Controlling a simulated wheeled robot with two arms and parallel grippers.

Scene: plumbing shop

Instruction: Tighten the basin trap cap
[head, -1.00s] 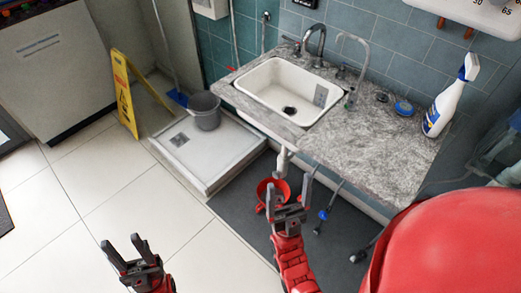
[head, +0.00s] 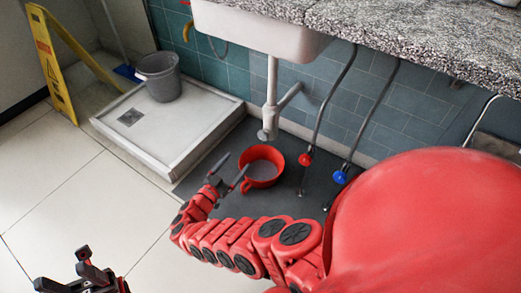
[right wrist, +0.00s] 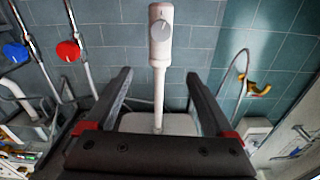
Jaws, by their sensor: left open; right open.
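The white basin trap (head: 272,95) hangs under the basin (head: 262,32), and its cap (head: 266,134) is at the bottom end. In the right wrist view the cap (right wrist: 160,30) shows a round grey face with a raised ridge. It lies beyond the fingertips, near the middle top. My right gripper (head: 232,169) is open and empty, low and to the left of the cap and apart from it; its fingers also show in the right wrist view (right wrist: 158,84). My left gripper (head: 60,267) is open and empty at the lower left, far from the trap.
A red bowl (head: 247,182) stands on the dark mat below the trap, close to my right gripper. Hoses with a red valve (head: 305,160) and a blue valve (head: 340,177) hang to the right. A grey bucket (head: 160,80) stands in the shower tray (head: 165,165). A yellow sign (head: 50,70) stands left.

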